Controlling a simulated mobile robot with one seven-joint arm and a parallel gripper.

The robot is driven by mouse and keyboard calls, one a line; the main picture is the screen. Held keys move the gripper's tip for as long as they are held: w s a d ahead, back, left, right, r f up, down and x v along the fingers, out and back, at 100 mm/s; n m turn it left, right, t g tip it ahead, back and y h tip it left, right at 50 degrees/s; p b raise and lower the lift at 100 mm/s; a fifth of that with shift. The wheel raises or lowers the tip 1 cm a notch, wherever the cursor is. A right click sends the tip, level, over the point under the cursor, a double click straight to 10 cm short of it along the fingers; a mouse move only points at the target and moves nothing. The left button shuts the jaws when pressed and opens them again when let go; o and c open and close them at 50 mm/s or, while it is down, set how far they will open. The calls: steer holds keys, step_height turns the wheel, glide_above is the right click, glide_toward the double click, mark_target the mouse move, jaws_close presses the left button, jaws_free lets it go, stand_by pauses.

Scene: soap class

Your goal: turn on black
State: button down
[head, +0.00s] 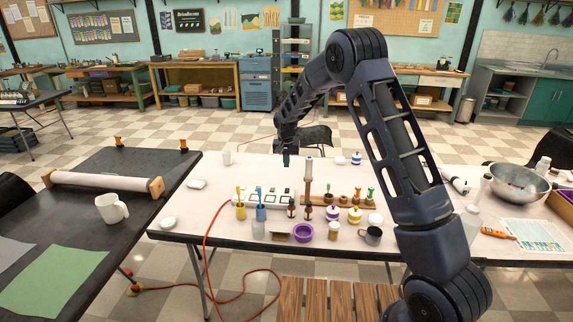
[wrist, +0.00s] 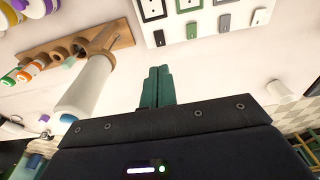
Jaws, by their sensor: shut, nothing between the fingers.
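A white panel (wrist: 207,18) with several coloured squares and small rockers shows at the top of the wrist view, partly cut off. I cannot tell whether any rocker is on or off. My gripper, with green fingers (wrist: 158,70), is shut and empty. In the head view its fingers (head: 286,160) point down behind the panel, above the table, apart from it.
A wooden rack (wrist: 75,50) with a pale upright cylinder (wrist: 85,92) stands close to the fingers in the wrist view. Cups, small bottles and a purple bowl (head: 303,232) crowd the table's front. A metal bowl (head: 518,184) stands at right. The table's left part is mostly clear.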

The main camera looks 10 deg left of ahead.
mark_target(288, 189)
steer(key=shift+w, duration=0.65)
steer(key=shift+f, duration=0.15)
steer(key=f, duration=0.4)
steer(key=w+f, duration=0.1)
steer(key=f, duration=0.8)
steer(key=shift+w+f, duration=0.3)
steer(key=shift+w, duration=0.1)
steer(key=shift+f, duration=0.2)
steer(key=shift+s, duration=0.1)
